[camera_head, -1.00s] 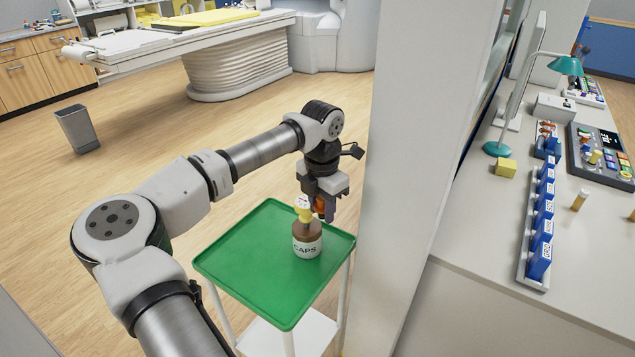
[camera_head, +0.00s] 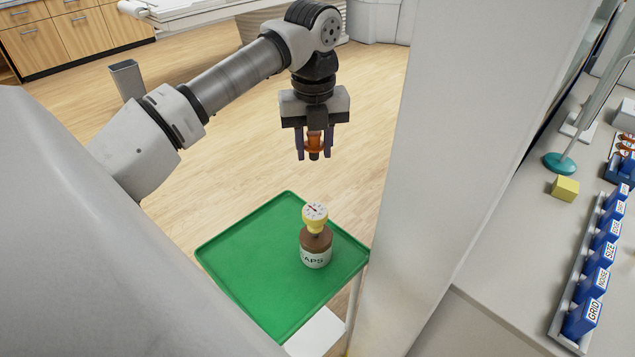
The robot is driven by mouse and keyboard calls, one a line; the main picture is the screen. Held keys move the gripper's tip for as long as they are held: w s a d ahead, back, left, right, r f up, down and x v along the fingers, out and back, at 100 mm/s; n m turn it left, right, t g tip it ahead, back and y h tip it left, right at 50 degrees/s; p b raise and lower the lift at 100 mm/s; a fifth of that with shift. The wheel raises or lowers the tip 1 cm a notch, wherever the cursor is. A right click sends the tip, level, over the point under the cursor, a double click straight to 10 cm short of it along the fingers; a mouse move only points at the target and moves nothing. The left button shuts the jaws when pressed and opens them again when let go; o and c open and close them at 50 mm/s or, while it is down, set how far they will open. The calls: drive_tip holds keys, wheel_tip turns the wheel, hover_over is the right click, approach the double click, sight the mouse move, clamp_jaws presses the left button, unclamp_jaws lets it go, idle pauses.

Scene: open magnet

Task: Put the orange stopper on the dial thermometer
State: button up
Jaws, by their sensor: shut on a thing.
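My gripper (camera_head: 314,156) is shut on the orange stopper (camera_head: 315,142), which has a dark lower end. It holds the stopper in the air above and behind the green tray, pointing down. The dial thermometer (camera_head: 315,212) has a white round face with a red needle and a yellow body. It sits upright on top of a brown bottle (camera_head: 316,243) with a white label whose text is partly hidden by the curve. The stopper and the thermometer are apart, with a clear gap between them.
The bottle stands on a green tray table (camera_head: 250,265); the tray's left part is bare. A pale wall post (camera_head: 440,150) rises close on the right. Beyond it, a counter holds a yellow block (camera_head: 564,188), a teal lamp base (camera_head: 560,163) and a rack of blue labelled blocks (camera_head: 597,285).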

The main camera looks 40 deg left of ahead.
sight(315, 211)
wheel_tip(315, 211, down, 14)
drive_tip(key=b, duration=0.6)
drive_tip(key=shift+f, duration=0.2)
drive_tip(key=shift+f+b, duration=0.2)
drive_tip(key=shift+b, duration=0.15)
drive_tip(key=o, duration=0.9)
drive_tip(key=shift+o, duration=0.2)
drive_tip(key=shift+r, duration=0.1)
wheel_tip(315, 211, up, 12)
drive_tip(key=shift+r+b, duration=0.1)
drive_tip(key=shift+b, duration=0.7)
